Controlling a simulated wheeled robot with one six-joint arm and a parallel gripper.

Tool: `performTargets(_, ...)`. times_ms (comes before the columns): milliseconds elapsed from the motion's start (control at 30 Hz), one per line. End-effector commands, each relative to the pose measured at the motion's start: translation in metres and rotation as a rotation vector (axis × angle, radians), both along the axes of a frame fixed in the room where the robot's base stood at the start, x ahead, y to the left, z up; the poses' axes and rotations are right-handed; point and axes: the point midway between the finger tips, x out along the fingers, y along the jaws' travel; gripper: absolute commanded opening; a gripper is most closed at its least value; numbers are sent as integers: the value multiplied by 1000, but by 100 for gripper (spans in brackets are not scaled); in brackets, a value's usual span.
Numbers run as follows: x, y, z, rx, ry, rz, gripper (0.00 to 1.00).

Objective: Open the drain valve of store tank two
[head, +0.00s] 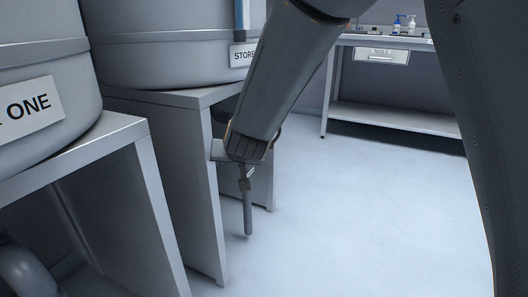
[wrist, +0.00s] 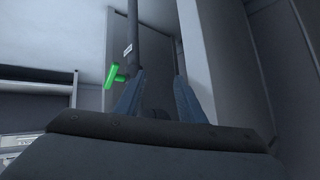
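A bright green handle (wrist: 116,75) shows just left of the left finger, by a dark vertical pipe (wrist: 132,28) with a small white tag. The tag is unreadable, and which tank the handle serves cannot be told.
Tank one (head: 40,75), labelled "ONE", sits on a grey stand (head: 160,215) at the left. The second tank's stand (head: 190,180) is close by my gripper. A bench (head: 392,115) with bottles stands at the back. The pale floor (head: 370,220) on the right is clear.

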Motion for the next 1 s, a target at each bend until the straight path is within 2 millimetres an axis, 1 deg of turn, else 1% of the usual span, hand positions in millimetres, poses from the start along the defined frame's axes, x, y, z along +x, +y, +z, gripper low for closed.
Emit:
performTargets(33, 22, -3, -8, -1, -41, -43, 36)
performTargets(100, 54, -10, -15, -3, -118, -113, 36)
performTargets(200, 96, -24, -26, -19, -237, -222, 36)
performTargets(300, 126, -35, -38, -51, -354, -327, 36)
performTargets(333, 132, -38, -42, -61, -388, -357, 36)
performTargets(400, 141, -41, -49, -87, -458, -419, 36)
performTargets(500, 145, -43, -59, -124, -541, -492, 36)
performTargets(667, 142, -45, -71, -179, -637, -581, 36)
performTargets(867, 136, -47, -77, -216, -695, -634, 36)
performTargets(1000, 145, -51, -78, -219, -703, -644, 36)
